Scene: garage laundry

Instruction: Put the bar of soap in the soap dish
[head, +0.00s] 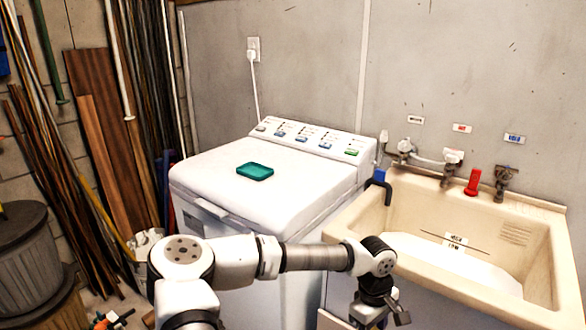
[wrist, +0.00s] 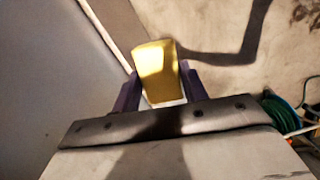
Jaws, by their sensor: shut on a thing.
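The soap dish (head: 255,171), a teal rectangular tray, lies on the white lid of the washing machine (head: 215,168) in the head view. It looks empty. My gripper (wrist: 161,84) is shut on the yellow bar of soap (wrist: 157,66) in the wrist view, with one purple finger on each side of it. In the head view my gripper (head: 380,312) hangs low at the bottom edge, in front of the sink and to the right of and below the dish. The soap cannot be made out there.
A cream sink (head: 550,245) with taps stands right of the machine. The machine's control panel (head: 310,138) is raised at the back. The lid around the dish is clear. Planks and a bin (head: 28,260) stand left.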

